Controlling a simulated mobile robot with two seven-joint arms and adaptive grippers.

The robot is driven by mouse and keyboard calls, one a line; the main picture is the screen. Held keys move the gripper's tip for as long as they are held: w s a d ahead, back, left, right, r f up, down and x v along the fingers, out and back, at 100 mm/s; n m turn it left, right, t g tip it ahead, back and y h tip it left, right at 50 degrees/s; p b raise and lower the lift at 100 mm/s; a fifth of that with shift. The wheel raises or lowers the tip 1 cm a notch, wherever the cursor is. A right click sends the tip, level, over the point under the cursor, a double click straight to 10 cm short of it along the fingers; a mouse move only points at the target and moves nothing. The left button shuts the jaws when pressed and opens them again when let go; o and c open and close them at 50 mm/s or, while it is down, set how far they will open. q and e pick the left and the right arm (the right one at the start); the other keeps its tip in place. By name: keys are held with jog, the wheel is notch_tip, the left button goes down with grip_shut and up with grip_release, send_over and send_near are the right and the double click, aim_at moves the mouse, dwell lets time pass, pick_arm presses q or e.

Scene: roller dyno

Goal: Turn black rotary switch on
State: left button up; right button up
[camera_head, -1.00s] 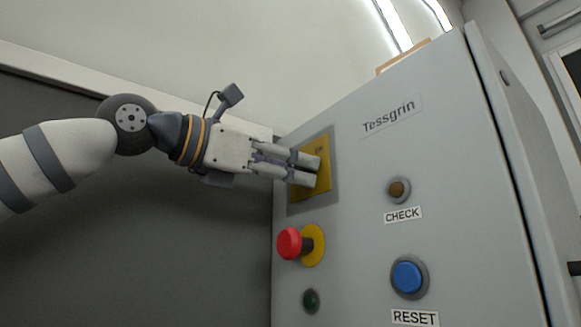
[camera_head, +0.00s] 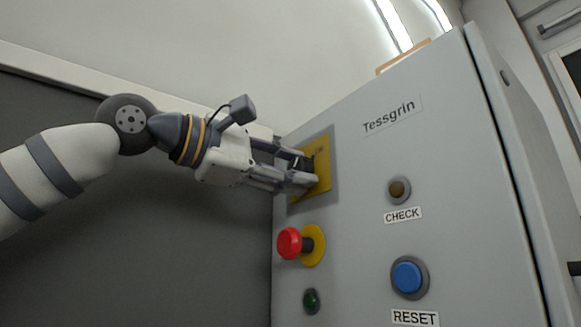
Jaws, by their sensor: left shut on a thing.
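The yellow plate (camera_head: 325,165) with a grey border sits high on the left part of the grey cabinet front. The black rotary switch (camera_head: 308,163) shows only as a dark bit in front of the plate, mostly hidden by the fingers. My left gripper (camera_head: 306,172) comes in from the left, its fingers at the plate and shut on the switch. The gripper is rolled about its own axis. My right gripper is not in view.
The cabinet (camera_head: 455,170) also carries a red mushroom button (camera_head: 289,243) below the plate, a dark green lamp (camera_head: 311,300), a brown CHECK lamp (camera_head: 399,189) and a blue RESET button (camera_head: 407,277). Free room lies left of the cabinet, before a dark panel (camera_head: 150,250).

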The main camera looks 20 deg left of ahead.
pick_arm(q)
jog(key=shift+m, duration=0.8)
jog(key=o, duration=1.2)
jog(key=v, duration=1.2)
